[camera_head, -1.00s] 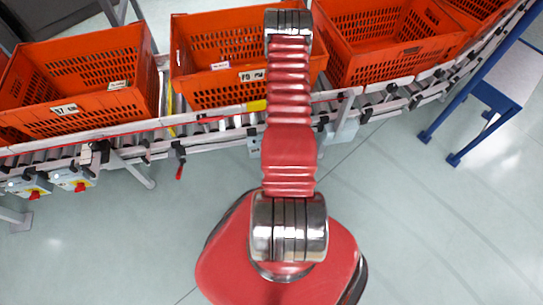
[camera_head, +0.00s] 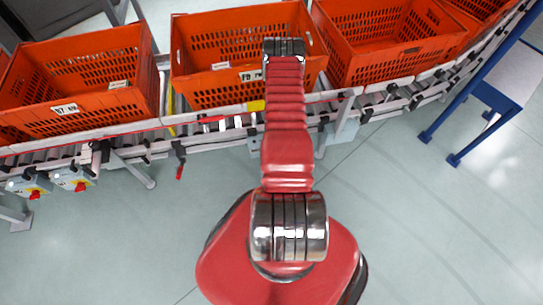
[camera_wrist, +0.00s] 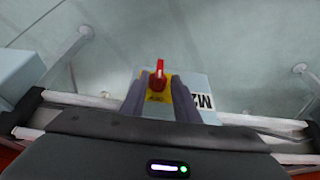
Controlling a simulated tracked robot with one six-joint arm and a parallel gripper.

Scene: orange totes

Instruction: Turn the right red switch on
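In the wrist view a red switch handle (camera_wrist: 159,73) stands on a yellow plate (camera_wrist: 157,97) on a pale box marked "M2" (camera_wrist: 205,101). My gripper (camera_wrist: 159,88) is open, its two dark fingers on either side of the yellow plate, with the handle between or just beyond their tips. I cannot tell whether they touch it. In the head view two red switches, the left one (camera_head: 35,194) and the right one (camera_head: 80,186), sit on pale boxes below the conveyor at far left. My gripper is hidden there behind my arm.
Orange totes (camera_head: 250,87) stand on the roller conveyor (camera_head: 215,124). In the wrist view another pale box (camera_wrist: 14,74) is at the left, and the conveyor's rail (camera_wrist: 85,100) runs across. Below the conveyor the floor (camera_head: 430,230) is clear. A blue-framed stand (camera_head: 487,97) is at right.

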